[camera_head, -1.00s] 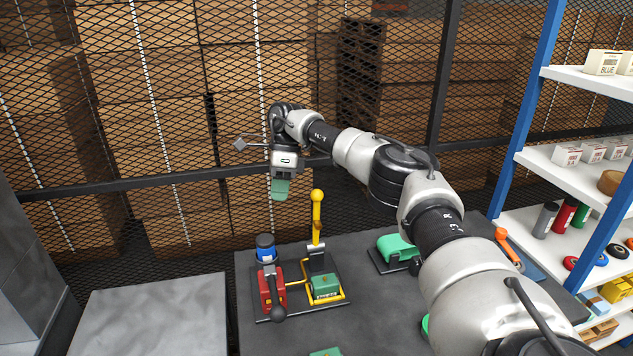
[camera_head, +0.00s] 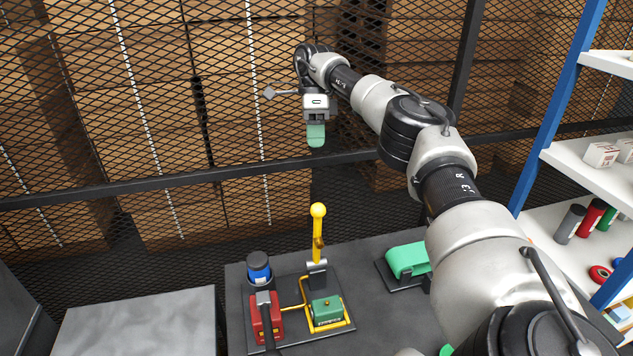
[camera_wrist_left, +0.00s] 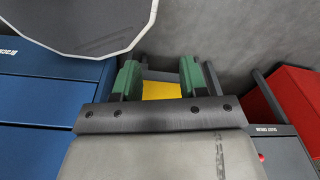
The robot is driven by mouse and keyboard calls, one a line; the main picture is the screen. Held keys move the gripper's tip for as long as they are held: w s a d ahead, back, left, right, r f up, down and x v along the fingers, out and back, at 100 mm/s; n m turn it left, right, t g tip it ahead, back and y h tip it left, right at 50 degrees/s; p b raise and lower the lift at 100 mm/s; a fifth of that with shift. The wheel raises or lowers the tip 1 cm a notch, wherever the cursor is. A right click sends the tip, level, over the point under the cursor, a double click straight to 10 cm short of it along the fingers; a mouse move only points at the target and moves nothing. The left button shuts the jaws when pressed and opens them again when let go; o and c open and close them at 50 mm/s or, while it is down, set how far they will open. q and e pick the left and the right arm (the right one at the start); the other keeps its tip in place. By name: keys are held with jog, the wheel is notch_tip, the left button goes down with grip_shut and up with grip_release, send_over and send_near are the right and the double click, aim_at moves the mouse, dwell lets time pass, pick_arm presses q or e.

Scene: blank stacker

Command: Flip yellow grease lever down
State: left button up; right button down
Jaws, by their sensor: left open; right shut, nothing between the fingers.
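The yellow grease lever (camera_head: 317,236) with a round knob stands upright on a dark base plate, behind a small green block (camera_head: 326,311) framed by yellow tube. My right gripper (camera_head: 316,143) has green fingertips, points down and is shut and empty. In the head view it appears above the lever knob, clearly apart from it. My left gripper (camera_wrist_left: 159,80) shows only in the left wrist view. Its green-padded fingers are open, with a yellow patch (camera_wrist_left: 161,90) visible beyond the gap; I cannot tell what that patch belongs to.
A red unit (camera_head: 266,318) with a blue, black-capped container (camera_head: 258,268) stands left of the lever. A green roller-like part (camera_head: 408,260) lies right. Mesh fence (camera_head: 150,130) stands behind; shelving (camera_head: 590,175) stands right. The left wrist view shows a blue cabinet (camera_wrist_left: 45,100) and red box (camera_wrist_left: 298,100).

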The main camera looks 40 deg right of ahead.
pick_arm(q)
jog(key=shift+s+a+f, duration=0.1)
jog(key=shift+s+a, duration=0.15)
jog(key=shift+s, duration=0.15)
pick_arm(e)
jog(key=s+a+f, duration=0.5)
jog(key=s+f, duration=0.1)
jog(key=f, duration=0.3)
jog(key=shift+a, duration=0.15)
pick_arm(q)
jog(key=shift+f, duration=0.1)
pick_arm(e)
jog(key=shift+s+f, duration=0.1)
jog(key=shift+f, duration=0.05)
